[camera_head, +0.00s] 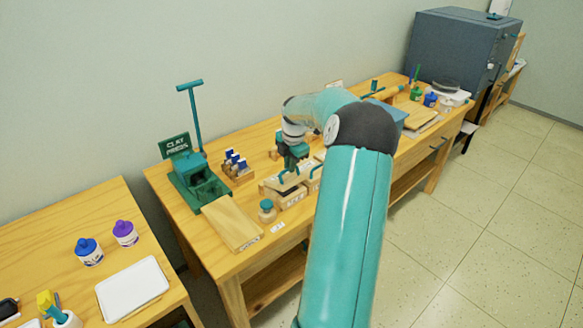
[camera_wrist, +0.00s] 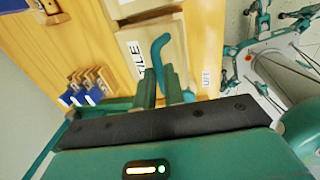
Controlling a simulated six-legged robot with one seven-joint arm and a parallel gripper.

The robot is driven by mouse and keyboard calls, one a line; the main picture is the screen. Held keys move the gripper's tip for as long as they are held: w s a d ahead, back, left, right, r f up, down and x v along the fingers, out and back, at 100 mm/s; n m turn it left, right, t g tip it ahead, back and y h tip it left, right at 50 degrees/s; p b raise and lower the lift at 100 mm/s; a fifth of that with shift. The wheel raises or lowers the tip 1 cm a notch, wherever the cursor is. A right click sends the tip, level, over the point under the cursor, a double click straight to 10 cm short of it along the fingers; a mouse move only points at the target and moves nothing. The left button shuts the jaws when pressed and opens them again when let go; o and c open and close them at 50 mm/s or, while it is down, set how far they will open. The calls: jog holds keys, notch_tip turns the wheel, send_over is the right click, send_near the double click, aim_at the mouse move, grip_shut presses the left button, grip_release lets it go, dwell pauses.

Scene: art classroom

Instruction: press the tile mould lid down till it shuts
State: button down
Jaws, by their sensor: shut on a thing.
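The tile mould (camera_head: 291,199) is a pale wooden box on the long table in the head view, partly behind my arm. In the wrist view its face with the word TILE (camera_wrist: 135,62) shows above my gripper. A teal bent handle (camera_wrist: 160,47) rises from the mould and runs down to between my fingers. My gripper (camera_wrist: 165,92) is shut on this handle; in the head view my gripper (camera_head: 292,163) is right over the mould. Whether the lid is level or how wide its gap is, I cannot tell; my gripper hides part of it.
A green clay press (camera_head: 195,184) and a wooden board (camera_head: 232,223) stand left of the mould. A rack of blue-topped stamps (camera_head: 237,166) is behind it and a small teal-topped jar (camera_head: 266,210) beside it. Another wooden mould (camera_wrist: 130,8) is close by.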

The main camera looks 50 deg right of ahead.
jog(key=shift+w+f, duration=0.1)
jog(key=shift+f, duration=0.1)
jog(key=c, duration=1.5)
grip_release()
jog(key=shift+w+d+f, duration=0.15)
jog(key=shift+w+f, duration=0.05)
jog(key=shift+s+r, duration=0.2)
jog(key=shift+s, duration=0.05)
jog(key=shift+r, duration=0.1)
jog(key=r, duration=0.4)
jog(key=s+r, duration=0.1)
jog(key=r, duration=0.8)
jog(key=shift+s+a+r, duration=0.25)
jog(key=shift+s+a, duration=0.1)
jog(key=shift+s, duration=0.05)
